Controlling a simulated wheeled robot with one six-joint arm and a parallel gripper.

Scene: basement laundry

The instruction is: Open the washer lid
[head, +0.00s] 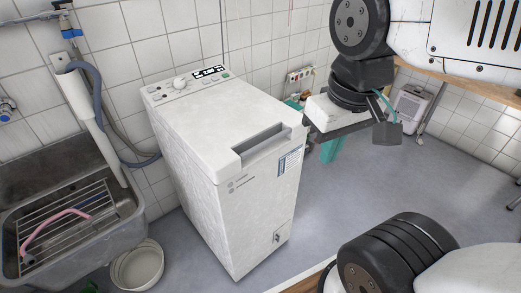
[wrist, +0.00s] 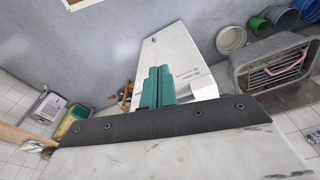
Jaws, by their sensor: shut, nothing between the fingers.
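The white top-loading washer (head: 245,205) stands in the middle of the head view. Its lid (head: 215,125) lies flat and closed, with a grey handle recess (head: 262,146) at the front edge. The control panel (head: 185,85) is at the back of the top. My gripper (head: 330,150) is just right of the washer's front right corner, its teal fingers partly hidden behind my own wrist parts. In the wrist view my gripper (wrist: 157,82) shows its teal fingers together and empty, in front of the white washer body (wrist: 180,45). I cannot tell whether it touches the washer.
A grey sink (head: 70,225) with a wire rack and pink hose stands left of the washer. A white bucket (head: 137,265) is on the floor between them. A white bin (head: 410,105) stands at the back right. Floor right of the washer (head: 340,200) is clear.

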